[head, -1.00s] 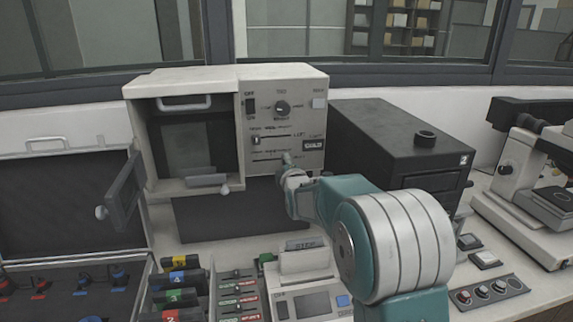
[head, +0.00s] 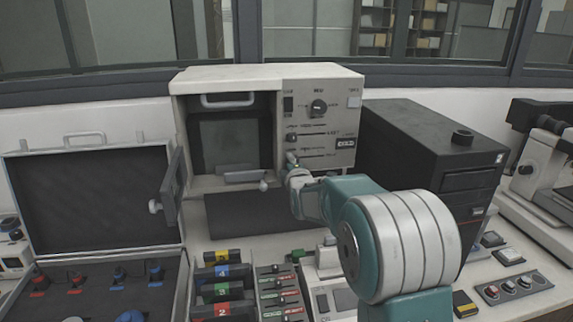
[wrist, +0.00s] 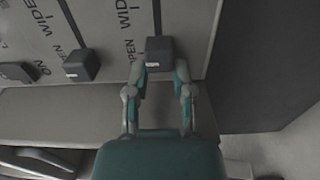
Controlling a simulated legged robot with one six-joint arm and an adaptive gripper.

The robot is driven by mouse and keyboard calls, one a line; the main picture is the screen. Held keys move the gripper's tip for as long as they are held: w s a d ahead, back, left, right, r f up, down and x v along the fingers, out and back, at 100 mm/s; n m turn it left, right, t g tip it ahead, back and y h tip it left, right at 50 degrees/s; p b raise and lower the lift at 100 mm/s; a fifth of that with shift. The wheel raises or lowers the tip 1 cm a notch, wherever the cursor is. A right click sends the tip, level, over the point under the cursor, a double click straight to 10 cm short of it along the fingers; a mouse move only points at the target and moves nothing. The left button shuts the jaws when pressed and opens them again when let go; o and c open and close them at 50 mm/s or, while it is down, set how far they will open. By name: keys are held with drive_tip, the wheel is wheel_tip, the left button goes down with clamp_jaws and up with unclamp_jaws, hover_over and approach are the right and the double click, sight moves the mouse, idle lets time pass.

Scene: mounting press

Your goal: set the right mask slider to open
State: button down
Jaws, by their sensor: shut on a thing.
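The press's control panel (head: 331,112) is on the right of the pale machine in the head view. In the wrist view, a dark square slider knob (wrist: 158,52) sits at the lower end of its slot, beside the printed word OPEN; WIDE is further up. My gripper (wrist: 161,72) is shut on this knob, with one finger on each side. In the head view my gripper (head: 291,160) is at the left end of the panel's lower slot and hides the knob. A second slider knob (wrist: 82,65) stands to the left, beside another OPEN label.
A dark switch (wrist: 18,72) labelled ON is further left. The press door (head: 173,190) hangs open. A black box unit (head: 432,150) stands close on the panel's right. An open case (head: 90,200) and small colored boxes (head: 222,290) are in front, left of my arm.

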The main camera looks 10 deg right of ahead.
drive_tip(key=shift+d+f, duration=0.3)
drive_tip(key=shift+d, duration=0.35)
drive_tip(key=c, duration=0.6)
unclamp_jaws()
drive_tip(key=shift+d, duration=0.25)
drive_tip(key=shift+o, duration=0.6)
drive_tip(key=shift+a, duration=0.1)
drive_tip(key=shift+a+r, duration=0.15)
drive_tip(key=shift+a, duration=1.1)
drive_tip(key=s, duration=1.2)
drive_tip(key=shift+d, duration=0.2)
